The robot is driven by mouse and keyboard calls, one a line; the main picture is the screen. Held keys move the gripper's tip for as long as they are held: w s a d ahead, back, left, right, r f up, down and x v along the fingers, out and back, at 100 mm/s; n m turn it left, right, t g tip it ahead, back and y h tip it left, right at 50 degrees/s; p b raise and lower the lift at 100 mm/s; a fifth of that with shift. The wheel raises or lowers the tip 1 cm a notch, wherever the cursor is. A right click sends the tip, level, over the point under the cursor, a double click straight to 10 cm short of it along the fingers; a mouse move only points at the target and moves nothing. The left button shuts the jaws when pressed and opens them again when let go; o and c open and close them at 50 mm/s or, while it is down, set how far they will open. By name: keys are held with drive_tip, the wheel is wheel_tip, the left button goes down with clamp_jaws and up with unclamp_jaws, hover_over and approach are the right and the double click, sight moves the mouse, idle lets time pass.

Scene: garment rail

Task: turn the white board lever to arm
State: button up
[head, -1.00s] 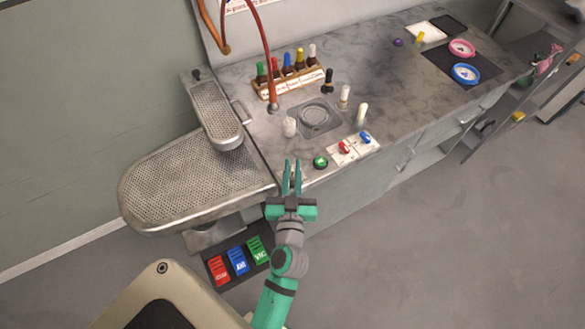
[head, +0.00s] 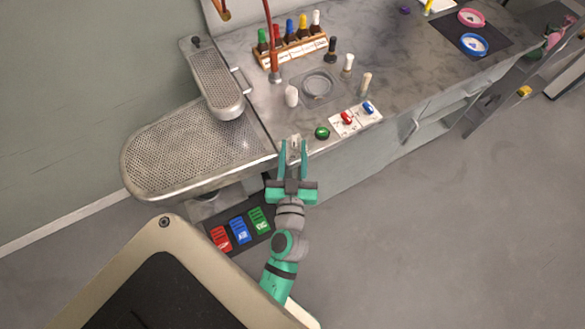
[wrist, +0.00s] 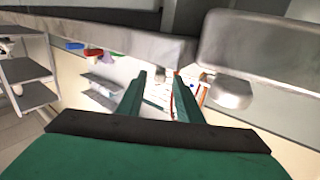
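A small pale, whitish piece (head: 294,140) shows at the counter's front edge, between my fingertips in the head view; it looks like the white lever, but its pointing direction is too small to tell. My gripper (head: 293,150) is open, with its two green fingers apart on either side of this piece, and touch cannot be told. In the wrist view my gripper (wrist: 160,88) is also open, with nothing clearly held between the fingers. The perforated ironing board (head: 190,155) is left of my gripper, with a smaller perforated arm (head: 215,85) above it.
A green knob (head: 322,133) is just right of my gripper, then a white plate (head: 336,127) with red and blue knobs. A white cylinder (head: 292,96) stands behind. Red, blue and green pedals (head: 240,230) lie low at left. The floor at right is clear.

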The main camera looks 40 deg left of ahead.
drive_tip(key=v, duration=0.7)
drive_tip(key=shift+s+d, duration=0.1)
idle(0.5)
drive_tip(key=s+d+f+m+t+h, duration=0.1)
drive_tip(key=s+d+f+m+h, duration=0.15)
drive_tip(key=d, duration=0.45)
drive_tip(key=s+d+f+m+h, duration=0.2)
drive_tip(key=d+h, duration=0.2)
drive_tip(key=d, duration=0.2)
drive_tip(key=s+d+r+m+h, duration=0.2)
drive_tip(key=s+d+m+h, duration=0.1)
drive_tip(key=s+d, duration=0.5)
drive_tip(key=shift+s+d+h, duration=0.25)
drive_tip(key=shift+s+h, duration=0.4)
drive_tip(key=shift+s, duration=0.05)
